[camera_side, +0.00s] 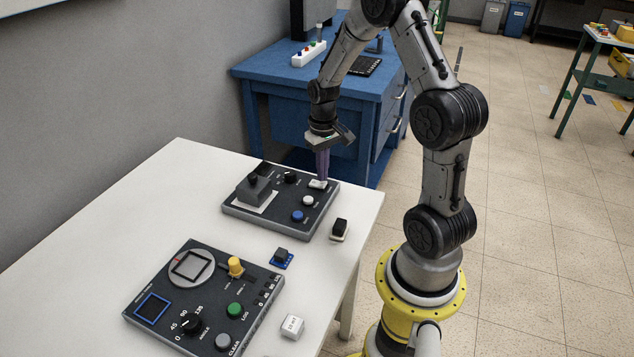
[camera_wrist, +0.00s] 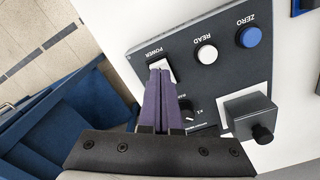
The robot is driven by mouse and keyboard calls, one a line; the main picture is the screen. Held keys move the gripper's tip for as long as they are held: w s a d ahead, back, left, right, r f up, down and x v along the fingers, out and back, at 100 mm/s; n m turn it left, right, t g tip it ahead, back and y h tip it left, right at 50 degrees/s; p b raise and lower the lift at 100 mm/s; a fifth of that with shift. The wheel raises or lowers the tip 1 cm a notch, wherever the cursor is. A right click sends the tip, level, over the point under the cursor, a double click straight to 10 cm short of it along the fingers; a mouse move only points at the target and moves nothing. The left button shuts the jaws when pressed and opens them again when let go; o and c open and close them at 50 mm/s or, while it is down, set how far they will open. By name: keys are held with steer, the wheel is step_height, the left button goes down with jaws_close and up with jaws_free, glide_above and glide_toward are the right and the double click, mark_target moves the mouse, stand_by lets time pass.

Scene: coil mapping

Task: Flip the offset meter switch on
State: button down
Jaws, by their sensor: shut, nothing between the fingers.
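The dark far panel (camera_side: 268,222) carries the white power switch (camera_side: 317,184), labelled POWER in the wrist view (camera_wrist: 167,66). It also has a white READ button (camera_side: 308,201), a blue ZERO button (camera_side: 297,216) and a small black knob (camera_side: 291,177). My gripper (camera_side: 322,180) points down with its purple fingers shut and empty. Its tips are right at the switch; in the wrist view the fingertips (camera_wrist: 160,74) overlap part of it. I cannot tell whether they touch it or which way the switch is tilted.
A grey block with a black top (camera_side: 254,188) stands on the panel's left. A nearer panel (camera_side: 175,270) has a yellow knob (camera_side: 236,266) and several buttons. Small loose parts (camera_side: 283,257) lie between and beside the panels on the white table (camera_side: 120,205). A blue desk (camera_side: 290,90) stands behind.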

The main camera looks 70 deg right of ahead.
mark_target(322, 183)
steer(key=shift+f, duration=0.85)
stand_by(0.4)
steer(key=shift+r, duration=3.5)
